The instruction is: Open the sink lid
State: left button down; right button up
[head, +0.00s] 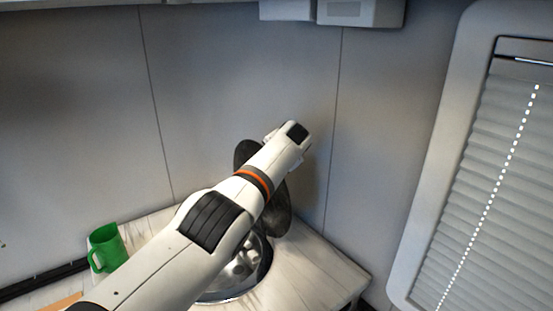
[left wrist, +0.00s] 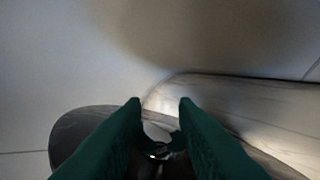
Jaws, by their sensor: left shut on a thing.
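The sink lid (head: 279,212) is a dark round disc. It stands tilted up at the back of the round metal sink (head: 262,262), and part of the bowl shows uncovered. My left arm crosses in front of both and hides the middle of the lid. In the left wrist view the lid (left wrist: 78,124) lies below and around the fingers. My left gripper (left wrist: 160,104) has dark green fingers, shut on the lid; a small shiny part shows between them, but the exact contact is unclear. The fingers are hidden in the head view. My right gripper is not in view.
A green mug (head: 108,248) stands on the light counter (head: 318,268) left of the sink. Grey walls close in behind the counter. A window with a blind (head: 490,180) is at the right, and a white box (head: 345,12) hangs above.

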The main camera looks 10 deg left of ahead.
pick_arm(q)
jog(key=shift+s+f, duration=0.2)
jog(key=shift+f, duration=0.4)
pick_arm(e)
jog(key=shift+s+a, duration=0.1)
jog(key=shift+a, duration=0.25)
pick_arm(q)
jog(key=c, duration=1.2)
grip_release()
jog(key=shift+o, duration=0.2)
jog(key=shift+w+r, duration=0.15)
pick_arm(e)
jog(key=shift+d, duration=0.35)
pick_arm(q)
jog(key=shift+r, duration=0.1)
jog(key=shift+r, duration=0.15)
